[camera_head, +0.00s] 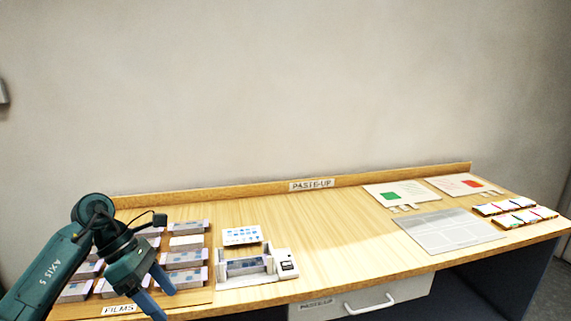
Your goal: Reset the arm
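My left arm comes in from the lower left. Its gripper (168,305) is in front of and over the right part of the films board, with its two blue fingers pointing down and apart. I see nothing between the fingers. The arm hides part of the board and some of the packs on it. My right arm and gripper are not in view.
The wooden table (345,225) holds the films board (205,298) with several packs, a white device (250,268) and a blue-dotted card (242,235). The table's middle is clear.

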